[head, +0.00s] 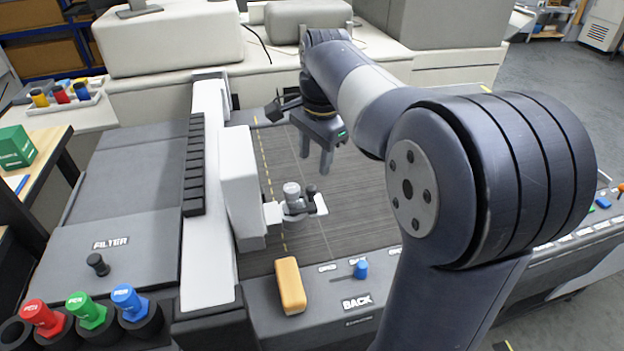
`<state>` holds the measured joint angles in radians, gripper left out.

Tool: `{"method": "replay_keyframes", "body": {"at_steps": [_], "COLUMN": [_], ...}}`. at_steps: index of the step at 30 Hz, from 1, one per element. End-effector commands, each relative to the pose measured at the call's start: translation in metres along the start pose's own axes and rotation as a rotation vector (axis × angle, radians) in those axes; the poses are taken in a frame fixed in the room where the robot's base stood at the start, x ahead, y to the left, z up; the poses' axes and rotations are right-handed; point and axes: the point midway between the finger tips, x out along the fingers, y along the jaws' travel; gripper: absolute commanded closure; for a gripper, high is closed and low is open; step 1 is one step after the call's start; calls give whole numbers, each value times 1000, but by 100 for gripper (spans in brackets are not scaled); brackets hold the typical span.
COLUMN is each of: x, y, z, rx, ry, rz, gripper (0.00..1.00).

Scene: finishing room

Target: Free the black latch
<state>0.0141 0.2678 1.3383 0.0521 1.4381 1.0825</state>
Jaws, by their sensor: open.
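My gripper (315,158) hangs over the dark slatted bed with its two fingers pointing down, apart and empty. Below and slightly nearer, a small fitting (293,192) with a silver cylinder and a dark grey lever (310,191) sticks out from the white carriage (239,185). The gripper is above and beyond this fitting, apparently not touching it. A black knob (97,264) stands on the grey panel marked FILTER at the left. I cannot tell for sure which dark part is the black latch.
An orange block (289,285) and a blue knob (361,268) sit on the front ledge marked BACK. Red (43,317), green (88,310) and blue (131,303) capped pens stand in black holders at lower left. The bed's right part is hidden behind my arm.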

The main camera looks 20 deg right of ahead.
Motion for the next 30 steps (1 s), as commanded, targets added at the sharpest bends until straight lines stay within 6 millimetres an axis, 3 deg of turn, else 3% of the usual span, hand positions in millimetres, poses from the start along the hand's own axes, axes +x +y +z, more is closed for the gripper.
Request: {"method": "replay_keyframes", "body": {"at_steps": [6,13,25,30], "x": [44,76,86,85], "y": [1,0,0,0], "z": [0,0,0,0], "rx": [-1,-2,-3,-3], "ry": [-2,-1,0,0], "rz": [5,2,0,0], "gripper": [55,55,55,68]}}
